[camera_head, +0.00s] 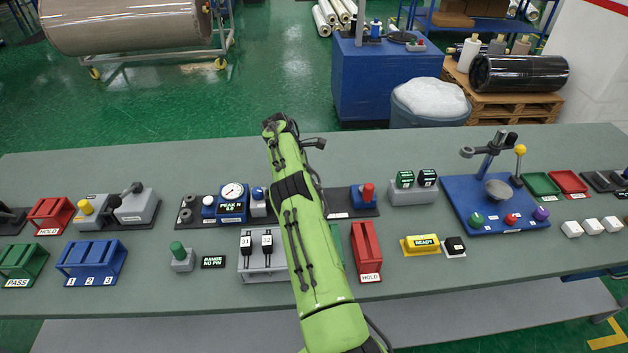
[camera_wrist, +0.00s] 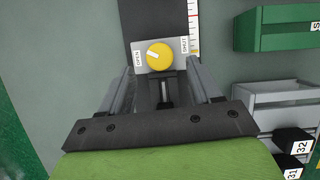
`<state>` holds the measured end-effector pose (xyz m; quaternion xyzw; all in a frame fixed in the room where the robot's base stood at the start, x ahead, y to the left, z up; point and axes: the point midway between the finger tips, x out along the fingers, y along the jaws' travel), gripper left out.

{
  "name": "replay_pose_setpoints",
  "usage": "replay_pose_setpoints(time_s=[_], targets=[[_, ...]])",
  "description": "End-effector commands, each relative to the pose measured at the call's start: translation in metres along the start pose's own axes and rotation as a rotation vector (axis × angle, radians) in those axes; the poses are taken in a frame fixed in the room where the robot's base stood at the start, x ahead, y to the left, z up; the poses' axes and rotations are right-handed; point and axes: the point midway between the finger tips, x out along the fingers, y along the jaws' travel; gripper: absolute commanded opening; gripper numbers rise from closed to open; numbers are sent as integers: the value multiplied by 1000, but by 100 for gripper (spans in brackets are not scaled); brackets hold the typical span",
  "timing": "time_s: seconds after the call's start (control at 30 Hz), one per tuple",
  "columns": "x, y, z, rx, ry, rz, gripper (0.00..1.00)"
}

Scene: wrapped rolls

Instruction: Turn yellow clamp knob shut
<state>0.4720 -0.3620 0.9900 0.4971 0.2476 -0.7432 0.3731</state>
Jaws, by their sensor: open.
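The yellow clamp knob (camera_wrist: 160,58) shows in the wrist view on a light plate, with an OPEN label (camera_wrist: 138,58) to its left and a SHUT label (camera_wrist: 184,45) to its right. Its pale pointer mark lies on the left, toward OPEN. My gripper (camera_wrist: 160,72) is open, with a finger to each side below the knob and nothing held between them. Whether the fingers touch the plate is not clear. In the head view my green arm covers my gripper, and I cannot see this knob there.
In the wrist view, a green holder (camera_wrist: 275,28) is at upper right and a pale rack (camera_wrist: 262,95) with black numbered pieces at lower right. In the head view, a gauge block (camera_head: 232,203) and a red HOLD rack (camera_head: 367,250) flank my arm on the grey table (camera_head: 330,293).

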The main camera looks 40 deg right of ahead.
Motion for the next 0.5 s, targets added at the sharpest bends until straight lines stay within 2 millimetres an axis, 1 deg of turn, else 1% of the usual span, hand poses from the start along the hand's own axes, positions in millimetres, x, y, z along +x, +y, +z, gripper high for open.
replay_pose_setpoints(time_s=[0.03,0.13,0.23,0.43,0.47,0.5], targets=[[-18,-1,2,0,0,0,63],[-32,-3,0,2,0,-1,63],[-36,-4,-1,2,0,-2,63],[-34,-4,-2,3,-1,-3,63],[-34,-4,-2,3,-1,-2,60],[-36,-4,-2,-1,-1,0,54]])
